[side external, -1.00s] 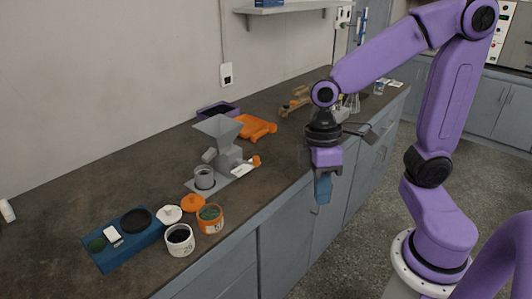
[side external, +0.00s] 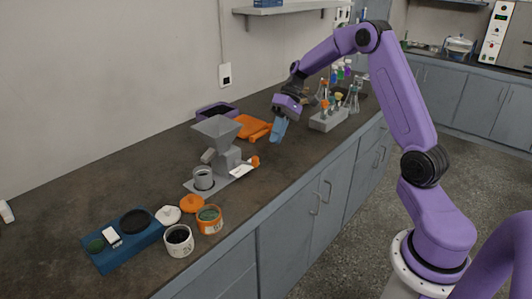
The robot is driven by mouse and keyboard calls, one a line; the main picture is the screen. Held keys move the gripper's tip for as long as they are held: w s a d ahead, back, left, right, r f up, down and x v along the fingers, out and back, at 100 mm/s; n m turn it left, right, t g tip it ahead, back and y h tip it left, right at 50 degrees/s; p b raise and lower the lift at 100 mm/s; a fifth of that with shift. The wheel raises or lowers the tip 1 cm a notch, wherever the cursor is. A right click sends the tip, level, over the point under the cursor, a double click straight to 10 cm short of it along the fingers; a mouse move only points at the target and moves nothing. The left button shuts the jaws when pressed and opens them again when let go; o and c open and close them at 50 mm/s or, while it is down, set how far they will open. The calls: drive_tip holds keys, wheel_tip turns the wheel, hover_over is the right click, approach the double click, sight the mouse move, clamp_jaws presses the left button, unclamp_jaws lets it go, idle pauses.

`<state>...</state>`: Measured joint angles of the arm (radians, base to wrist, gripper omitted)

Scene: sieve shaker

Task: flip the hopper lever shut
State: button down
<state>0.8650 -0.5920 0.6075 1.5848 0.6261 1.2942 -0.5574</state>
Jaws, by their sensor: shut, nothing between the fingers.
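The grey hopper (side external: 217,130) stands on a flat grey base plate on the counter, with its funnel on top and a grey cup (side external: 204,178) at its left front. A lever with an orange tip (side external: 254,162) sticks out to the right of the hopper, low over the plate. My gripper (side external: 278,132) is shut and empty, with its blue fingers pointing down, to the right of the hopper and beyond the lever. It is apart from the lever. Its fingertips partly cover the right side of the orange item behind; whether they touch it is unclear.
An orange item (side external: 252,126) and a dark purple tray (side external: 216,110) lie behind the hopper. A grey rack (side external: 328,120) with glassware stands at right. A blue tray (side external: 128,245), a white jar (side external: 179,241), an orange jar (side external: 209,220) and lids are in front.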

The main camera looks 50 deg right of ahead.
drive_tip(key=w+d+f+m+t+y, duration=0.1)
drive_tip(key=w+d+f+m+t, duration=0.1)
drive_tip(key=d, duration=1)
drive_tip(key=shift+w+m+t+y, duration=0.3)
drive_tip(key=shift+w+t, duration=0.1)
drive_tip(key=shift+t, duration=0.2)
drive_tip(key=shift+f, duration=0.15)
drive_tip(key=a+r+x, duration=0.1)
drive_tip(key=r+x, duration=0.1)
drive_tip(key=x, duration=1)
drive_tip(key=shift+w+a+f, duration=0.2)
drive_tip(key=shift+a+f, duration=0.15)
drive_tip(key=shift+a, duration=0.3)
